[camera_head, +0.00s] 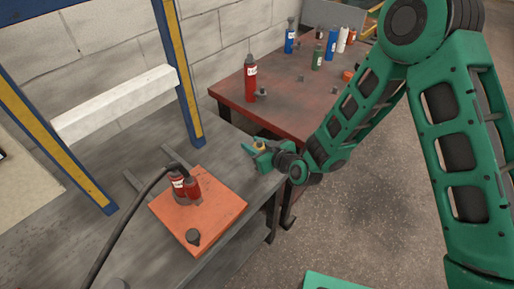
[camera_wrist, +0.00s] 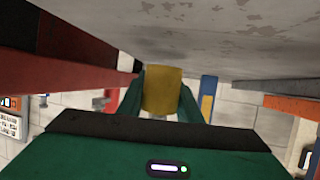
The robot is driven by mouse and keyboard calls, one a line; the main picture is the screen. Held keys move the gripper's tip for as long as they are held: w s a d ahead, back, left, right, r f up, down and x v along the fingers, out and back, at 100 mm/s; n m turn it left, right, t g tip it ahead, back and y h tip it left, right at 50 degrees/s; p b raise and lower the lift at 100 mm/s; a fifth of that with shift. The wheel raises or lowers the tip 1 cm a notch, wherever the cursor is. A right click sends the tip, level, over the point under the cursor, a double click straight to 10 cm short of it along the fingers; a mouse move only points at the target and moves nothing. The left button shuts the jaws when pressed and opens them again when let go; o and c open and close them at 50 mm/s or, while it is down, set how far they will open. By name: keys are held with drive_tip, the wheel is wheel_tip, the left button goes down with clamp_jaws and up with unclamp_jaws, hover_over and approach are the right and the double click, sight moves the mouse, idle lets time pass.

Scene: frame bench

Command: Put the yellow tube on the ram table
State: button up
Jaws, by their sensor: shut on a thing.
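My gripper (camera_head: 262,154) is shut on the yellow tube (camera_head: 259,147), near the right edge of the grey bench. In the wrist view the yellow tube (camera_wrist: 163,88) sits between the two green fingers of my gripper (camera_wrist: 162,104); its far side is hidden. A red-topped table (camera_head: 228,97) stands behind the bench and carries several bottle-like cylinders. An orange plate (camera_head: 226,208) lies on the bench with red cylinders (camera_head: 186,187) and a black hose on it. No label shows which of these is the ram table.
A red cylinder (camera_head: 250,78) stands at the red table's left; blue, green and white ones (camera_head: 341,39) stand farther back. Small dark pieces lie between. A blue and yellow frame (camera_head: 182,80) with a white crossbar rises from the grey bench (camera_head: 135,237). The red table's middle has free room.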

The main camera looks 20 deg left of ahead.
drive_tip(key=shift+f, duration=0.65)
drive_tip(key=o, duration=1.2)
drive_tip(key=shift+f, duration=0.1)
drive_tip(key=v, duration=1)
drive_tip(key=shift+v, duration=1.05)
drive_tip(key=shift+a, duration=0.1)
